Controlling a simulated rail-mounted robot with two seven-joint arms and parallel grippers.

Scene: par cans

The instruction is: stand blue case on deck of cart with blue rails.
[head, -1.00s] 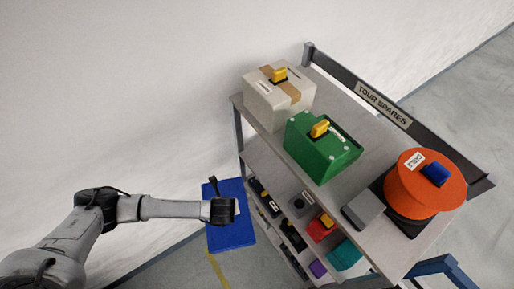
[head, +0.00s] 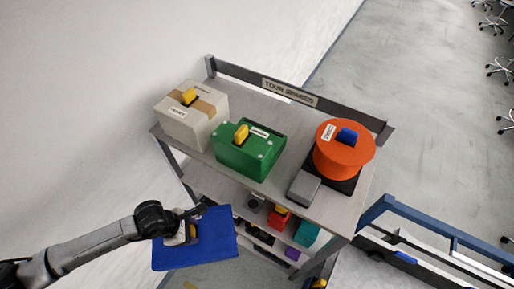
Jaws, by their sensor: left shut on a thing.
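The blue case (head: 210,248) hangs in the lower left of the head view, in front of the shelf unit. My left gripper (head: 192,232) is shut on it at its upper left part, where a bit of yellow shows. The cart with blue rails (head: 440,232) is at the lower right, partly cut off by the frame edge. Part of its grey deck (head: 365,275) shows. The case is well to the left of the cart, apart from it. My right gripper is not in view.
A shelf unit marked TOUR SPARES (head: 289,92) stands between case and cart. Its top bears a beige box (head: 192,118), a green case (head: 250,150) and an orange drum (head: 344,152). Small coloured items sit on lower shelves. Office chairs (head: 497,70) stand far right.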

